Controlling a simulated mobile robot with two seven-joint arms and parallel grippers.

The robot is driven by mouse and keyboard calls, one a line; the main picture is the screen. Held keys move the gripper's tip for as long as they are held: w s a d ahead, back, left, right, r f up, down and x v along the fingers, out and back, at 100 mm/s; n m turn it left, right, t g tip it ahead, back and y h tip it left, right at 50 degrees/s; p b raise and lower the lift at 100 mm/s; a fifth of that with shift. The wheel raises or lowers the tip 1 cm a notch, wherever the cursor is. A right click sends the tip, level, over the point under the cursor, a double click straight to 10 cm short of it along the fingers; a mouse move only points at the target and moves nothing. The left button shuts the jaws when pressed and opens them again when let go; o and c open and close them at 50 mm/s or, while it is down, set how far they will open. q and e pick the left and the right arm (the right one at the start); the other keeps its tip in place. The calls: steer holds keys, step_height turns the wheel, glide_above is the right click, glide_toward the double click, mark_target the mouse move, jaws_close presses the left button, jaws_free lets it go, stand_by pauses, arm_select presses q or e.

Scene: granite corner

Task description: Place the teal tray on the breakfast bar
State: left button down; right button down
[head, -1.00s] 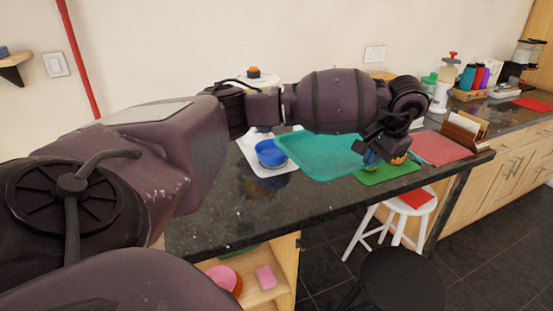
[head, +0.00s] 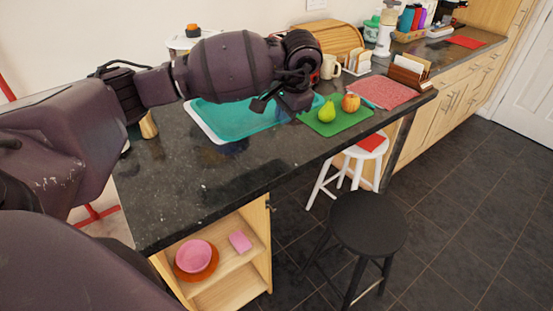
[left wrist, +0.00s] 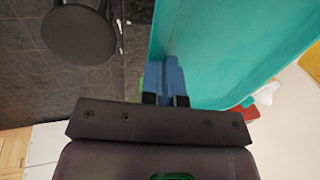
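The teal tray (head: 238,121) is above the dark counter in the head view, left of the green mat, over a white tray (head: 203,127) whose edge shows beneath it. I cannot tell whether they touch. My left gripper (head: 277,106) is at the teal tray's right edge. In the left wrist view its blue fingertips (left wrist: 164,78) are close together at the rim of the teal tray (left wrist: 225,50), shut on it. My arm hides the tray's far side. My right gripper is not in view. The dark granite counter (head: 190,185) has a bare front part.
A green mat (head: 350,124) holds a pear (head: 327,112) and an apple (head: 350,102). A red mat (head: 388,92), letter holder (head: 408,75), mug (head: 330,67) and bread box (head: 330,38) stand beyond. A black stool (head: 365,222) and white stool (head: 352,160) stand in front.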

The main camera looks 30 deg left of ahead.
mark_target(281, 169)
arm_select(q)
step_height(281, 169, down, 15)
steer(key=shift+a+f, duration=0.1)
steer(key=shift+f, duration=0.1)
stand_by(0.4)
steer(key=shift+f, duration=0.1)
steer(key=c, duration=1.8)
jaws_free()
steer(key=shift+f, duration=0.1)
steer(key=o, duration=0.4)
steer(key=shift+o, duration=0.2)
